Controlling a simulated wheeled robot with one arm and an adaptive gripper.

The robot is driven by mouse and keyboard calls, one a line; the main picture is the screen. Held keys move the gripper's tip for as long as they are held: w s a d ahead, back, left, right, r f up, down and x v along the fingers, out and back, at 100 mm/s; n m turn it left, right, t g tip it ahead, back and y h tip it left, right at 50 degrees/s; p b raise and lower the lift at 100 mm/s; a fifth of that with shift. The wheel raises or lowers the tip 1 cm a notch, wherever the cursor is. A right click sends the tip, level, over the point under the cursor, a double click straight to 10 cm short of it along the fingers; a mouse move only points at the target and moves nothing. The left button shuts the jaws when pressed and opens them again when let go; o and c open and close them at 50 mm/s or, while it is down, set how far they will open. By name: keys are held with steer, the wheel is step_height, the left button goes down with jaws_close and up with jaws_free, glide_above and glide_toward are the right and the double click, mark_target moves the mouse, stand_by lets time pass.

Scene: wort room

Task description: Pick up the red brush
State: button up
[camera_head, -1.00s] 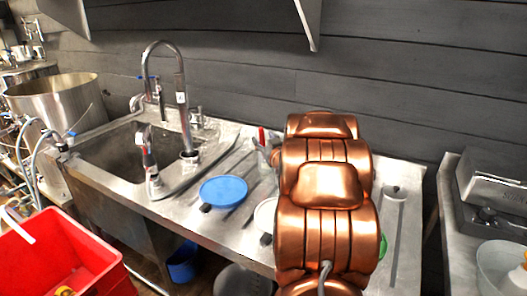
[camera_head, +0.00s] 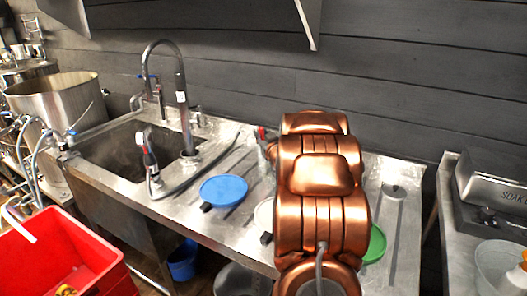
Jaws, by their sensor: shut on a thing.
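A small red piece (camera_head: 261,132) shows at the back of the steel counter, just left of my copper arm. It may be part of the red brush, but too little of it shows to tell. A greyish thing beside it is partly covered by my arm. My gripper is hidden behind my own arm links, so its fingers and what is between them cannot be seen.
The steel counter (camera_head: 228,222) holds a blue round lid (camera_head: 223,190), a green one (camera_head: 376,244) and a partly hidden white one (camera_head: 264,214). A sink with a tall tap (camera_head: 182,100) is at left. A red crate (camera_head: 62,250) stands front left.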

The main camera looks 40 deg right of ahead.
jaws_close()
step_height(320, 180, up, 28)
steer(key=p, duration=0.5)
stand_by(0.6)
